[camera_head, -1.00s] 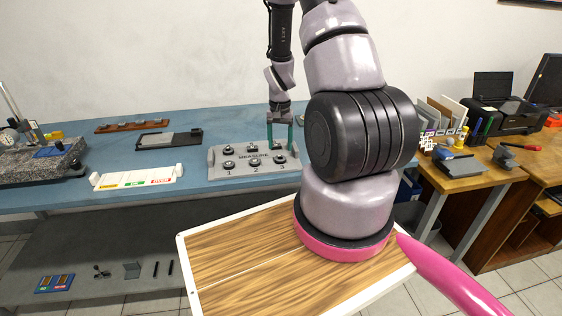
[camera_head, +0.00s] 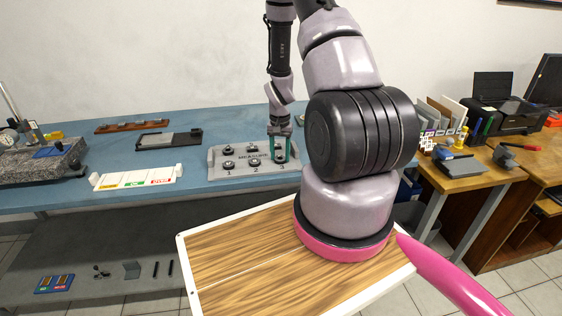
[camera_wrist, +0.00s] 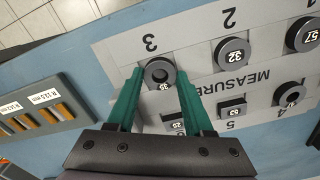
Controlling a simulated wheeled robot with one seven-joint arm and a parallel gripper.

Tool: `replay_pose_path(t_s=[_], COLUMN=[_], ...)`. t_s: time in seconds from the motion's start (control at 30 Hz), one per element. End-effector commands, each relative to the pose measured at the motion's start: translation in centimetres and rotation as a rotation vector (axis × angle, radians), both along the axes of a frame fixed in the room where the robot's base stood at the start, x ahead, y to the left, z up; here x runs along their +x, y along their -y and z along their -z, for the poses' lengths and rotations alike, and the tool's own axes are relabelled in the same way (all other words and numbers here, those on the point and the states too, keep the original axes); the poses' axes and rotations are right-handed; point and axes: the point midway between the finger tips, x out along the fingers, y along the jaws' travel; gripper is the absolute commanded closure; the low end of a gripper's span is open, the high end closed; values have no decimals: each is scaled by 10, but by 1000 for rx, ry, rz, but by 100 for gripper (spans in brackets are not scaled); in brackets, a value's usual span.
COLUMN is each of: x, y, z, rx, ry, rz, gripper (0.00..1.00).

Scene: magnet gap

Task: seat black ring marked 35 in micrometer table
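The black ring (camera_wrist: 163,86), whose label looks like 35, sits at place 3 of the grey MEASURE tray (camera_wrist: 128,50). In the wrist view my gripper (camera_wrist: 160,73) is open, with one green finger on each side of this ring. I cannot tell whether the fingers touch it. In the head view my gripper (camera_head: 279,158) points down at the right end of the tray (camera_head: 228,176), and the fingers partly hide the ring. A granite block (camera_head: 35,166) with a dial gauge (camera_head: 7,137) stands far left; I cannot tell if it is the micrometer table.
Other black rings stand close by, one marked 32 (camera_wrist: 232,52) at place 2 and one marked 57 (camera_wrist: 303,35) at place 1. A card tray (camera_head: 137,178) and a grey-black fixture (camera_head: 168,140) lie left of the tray. Bare blue bench lies between them.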

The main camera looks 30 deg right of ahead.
Motion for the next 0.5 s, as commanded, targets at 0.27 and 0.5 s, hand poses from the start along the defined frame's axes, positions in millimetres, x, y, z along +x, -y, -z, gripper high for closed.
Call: replay_pose_path(t_s=[0.27, 0.5], x=[0, 0], y=[0, 0], z=[-3, -22], rx=[-1, -1], ry=[1, 2], rz=[0, -1], gripper=[98, 98])
